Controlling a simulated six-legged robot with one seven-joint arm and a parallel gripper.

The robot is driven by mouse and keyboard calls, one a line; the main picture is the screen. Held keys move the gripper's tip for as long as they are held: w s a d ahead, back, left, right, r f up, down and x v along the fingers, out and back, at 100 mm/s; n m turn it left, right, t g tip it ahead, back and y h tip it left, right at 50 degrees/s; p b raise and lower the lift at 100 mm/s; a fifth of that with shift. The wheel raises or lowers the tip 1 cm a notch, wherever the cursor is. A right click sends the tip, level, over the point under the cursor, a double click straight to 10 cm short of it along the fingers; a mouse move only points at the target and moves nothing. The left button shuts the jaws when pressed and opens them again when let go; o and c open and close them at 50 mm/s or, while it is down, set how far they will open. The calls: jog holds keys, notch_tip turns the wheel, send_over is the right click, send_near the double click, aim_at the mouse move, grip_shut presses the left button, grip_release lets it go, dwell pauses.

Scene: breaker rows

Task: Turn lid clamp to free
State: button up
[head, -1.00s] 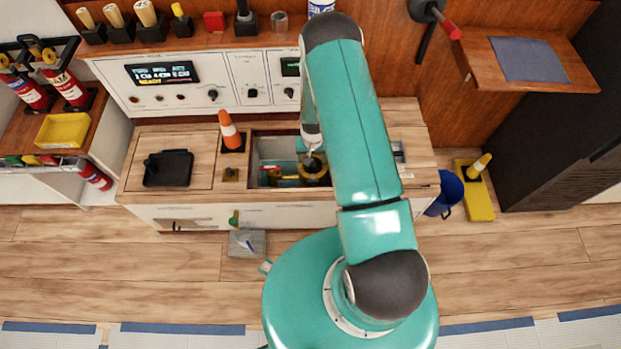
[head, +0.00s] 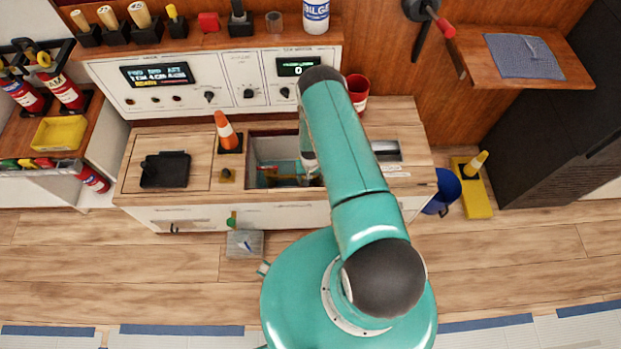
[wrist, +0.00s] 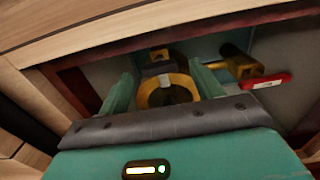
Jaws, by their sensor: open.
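In the wrist view a round yellow fitting (wrist: 155,97) with a dark centre sits in the open well; I take it for the strainer that carries the lid clamp, but cannot make out the clamp itself. My gripper (wrist: 161,72) is open, its two teal fingers on either side of the fitting. I cannot tell whether they touch it. To the right is a yellow pipe piece with a red handle (wrist: 272,80). In the head view the well (head: 255,150) is sunk in the wooden counter, and my arm hides part of it.
A black hatch plate (head: 165,169) lies further left. A red cup (head: 357,91) stands behind my arm. The control panel (head: 225,90) rises behind the counter. The well's walls are close around my gripper.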

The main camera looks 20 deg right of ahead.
jog(key=shift+f, duration=0.65)
jog(key=c, duration=1)
